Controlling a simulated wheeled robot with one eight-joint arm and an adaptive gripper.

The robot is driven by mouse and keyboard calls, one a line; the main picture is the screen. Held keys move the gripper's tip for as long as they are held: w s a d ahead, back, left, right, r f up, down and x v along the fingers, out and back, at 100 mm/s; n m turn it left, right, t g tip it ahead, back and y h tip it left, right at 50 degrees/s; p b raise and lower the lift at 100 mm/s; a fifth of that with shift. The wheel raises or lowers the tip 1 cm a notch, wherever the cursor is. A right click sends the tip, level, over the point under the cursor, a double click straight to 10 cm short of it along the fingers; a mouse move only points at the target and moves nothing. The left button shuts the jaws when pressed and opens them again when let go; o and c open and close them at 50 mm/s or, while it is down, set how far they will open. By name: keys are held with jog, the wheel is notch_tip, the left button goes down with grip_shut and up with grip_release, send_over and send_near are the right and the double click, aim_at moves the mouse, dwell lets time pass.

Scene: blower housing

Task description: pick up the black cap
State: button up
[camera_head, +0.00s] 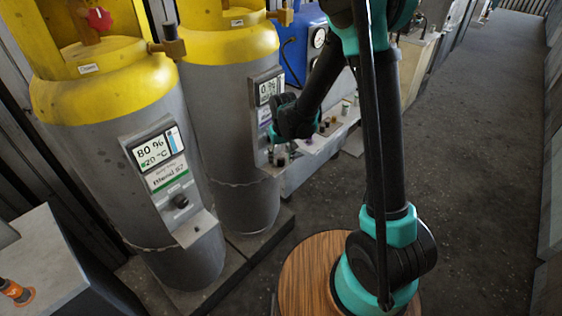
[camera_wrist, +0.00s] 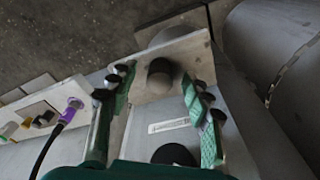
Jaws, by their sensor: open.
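A dark, round-topped cap (camera_wrist: 160,76) stands on a pale ledge (camera_wrist: 176,48) in the wrist view. My gripper (camera_wrist: 158,80) is open, with one green-padded finger on each side of the cap in the picture. I cannot tell whether either finger touches it. A dark disc (camera_wrist: 175,155) shows on the panel nearer my palm, partly cut off by my gripper body. In the head view my gripper (camera_head: 274,142) is at the front of the rear grey cylinder (camera_head: 235,140). A small dark piece (camera_head: 280,162) shows just below it, likely the cap.
A front yellow-topped cylinder (camera_head: 90,130) has a display, a black knob (camera_head: 180,201) and a ledge. A white bench with small fittings (camera_head: 322,145) stands beyond my gripper. A purple connector on a black cable (camera_wrist: 72,107) lies left in the wrist view. Open floor is at right.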

aim_at(283, 158)
jog(key=shift+c, duration=0.5)
jog(key=c, duration=0.9)
jog(key=shift+c, duration=0.2)
jog(key=shift+r, duration=0.95)
jog(key=shift+s+d+r, duration=0.3)
jog(key=shift+d+r, duration=0.15)
jog(key=shift+r, duration=0.35)
jog(key=s+d, duration=1)
jog(key=d, duration=0.3)
jog(key=shift+s+d, duration=0.2)
jog(key=shift+s, duration=0.05)
